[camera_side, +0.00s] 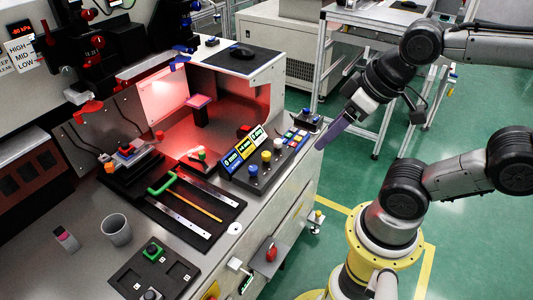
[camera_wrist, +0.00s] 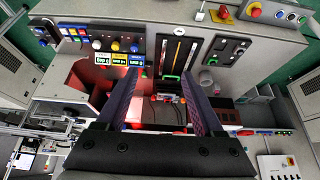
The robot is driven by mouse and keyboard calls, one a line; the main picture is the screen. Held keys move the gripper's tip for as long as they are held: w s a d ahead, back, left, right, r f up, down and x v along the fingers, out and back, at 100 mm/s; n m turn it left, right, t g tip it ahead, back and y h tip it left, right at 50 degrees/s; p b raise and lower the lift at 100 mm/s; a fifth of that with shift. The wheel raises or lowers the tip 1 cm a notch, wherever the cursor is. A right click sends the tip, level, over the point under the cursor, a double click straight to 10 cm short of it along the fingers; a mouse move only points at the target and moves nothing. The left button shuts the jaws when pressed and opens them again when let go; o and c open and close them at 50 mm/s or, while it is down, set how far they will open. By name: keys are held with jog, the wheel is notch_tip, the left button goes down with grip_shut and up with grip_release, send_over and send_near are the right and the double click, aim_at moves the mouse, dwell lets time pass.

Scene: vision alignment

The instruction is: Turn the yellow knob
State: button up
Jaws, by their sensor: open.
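The yellow knob (camera_side: 266,156) is the middle one of three knobs on a dark control box, between a blue knob (camera_side: 252,170) and a white knob (camera_side: 278,143). In the wrist view the yellow knob (camera_wrist: 115,46) is small, at the upper left, beyond the left fingertip. My gripper (camera_side: 331,136) is to the right of the box in the side view, raised and apart from it. In the wrist view my gripper (camera_wrist: 158,82) has its two purple fingers spread wide, with nothing between them. The knob's pointer direction is too small to tell.
Small displays (camera_side: 242,148) stand behind the knobs. A row of coloured buttons (camera_side: 296,138) is beside them. A black plate with rails and a green handle (camera_side: 162,185) lies left of the box. A grey cup (camera_side: 116,230) stands at the front left.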

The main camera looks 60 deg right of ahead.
notch_tip(320, 180, up, 3)
jog(key=w+n, duration=0.2)
jog(key=n+g, duration=0.3)
jog(key=g, duration=0.3)
send_over(266, 153)
notch_tip(266, 153, down, 21)
notch_tip(266, 153, down, 13)
jog(key=shift+s+f, duration=0.1)
